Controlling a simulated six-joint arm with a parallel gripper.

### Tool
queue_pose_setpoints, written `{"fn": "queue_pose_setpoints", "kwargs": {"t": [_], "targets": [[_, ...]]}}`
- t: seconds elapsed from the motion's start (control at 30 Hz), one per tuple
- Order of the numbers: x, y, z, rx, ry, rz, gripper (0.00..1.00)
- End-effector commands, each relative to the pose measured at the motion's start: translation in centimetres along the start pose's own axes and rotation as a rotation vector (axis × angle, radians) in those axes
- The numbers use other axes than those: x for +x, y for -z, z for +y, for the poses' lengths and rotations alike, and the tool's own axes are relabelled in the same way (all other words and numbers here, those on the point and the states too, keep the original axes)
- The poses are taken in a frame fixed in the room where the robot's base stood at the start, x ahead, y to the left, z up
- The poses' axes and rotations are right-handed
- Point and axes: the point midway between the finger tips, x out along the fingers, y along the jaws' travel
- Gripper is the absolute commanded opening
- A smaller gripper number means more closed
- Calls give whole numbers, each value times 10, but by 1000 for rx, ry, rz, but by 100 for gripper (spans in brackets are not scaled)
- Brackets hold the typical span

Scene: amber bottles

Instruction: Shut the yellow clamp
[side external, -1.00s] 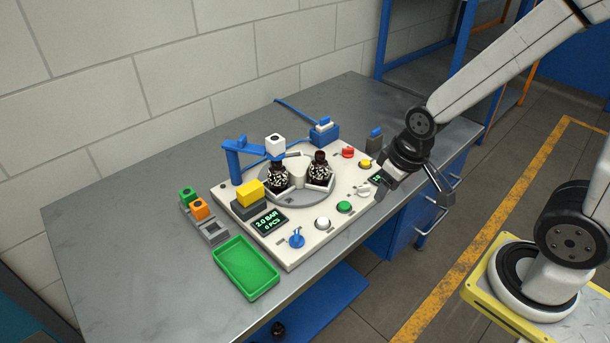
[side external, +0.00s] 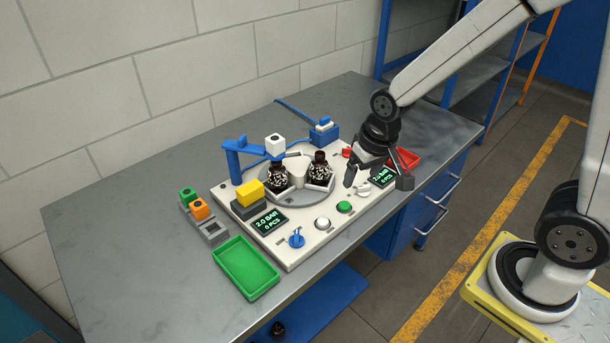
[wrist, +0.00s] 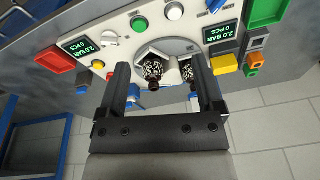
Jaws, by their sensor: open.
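The yellow clamp (side external: 250,192) is a yellow block on a dark grey base at the left corner of the white machine panel (side external: 268,250). In the wrist view the yellow clamp (wrist: 226,64) lies right of my right finger. I cannot tell whether it is open or shut. My gripper (side external: 377,181) is open and empty above the panel's right end, well apart from the clamp. Its two fingers also show in the wrist view (wrist: 160,70), spread around the view of the bottles.
Two dark bottles (side external: 320,168) stand on the grey turntable, between gripper and clamp. A blue arm (side external: 232,160) with a white block rises behind the clamp. A green tray (side external: 247,268) lies in front; a red tray (side external: 405,159) is at the right. Knobs and buttons line the panel's front.

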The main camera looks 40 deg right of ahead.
Motion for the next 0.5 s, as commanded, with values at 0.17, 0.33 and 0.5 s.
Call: {"fn": "queue_pose_setpoints", "kwargs": {"t": [0.17, 0.33, 0.5], "targets": [[10, 42, -22, 176, -4, -29, 85], [21, 78, -45, 350, -14, -53, 85], [35, 110, -68, 523, -30, -76, 85]]}}
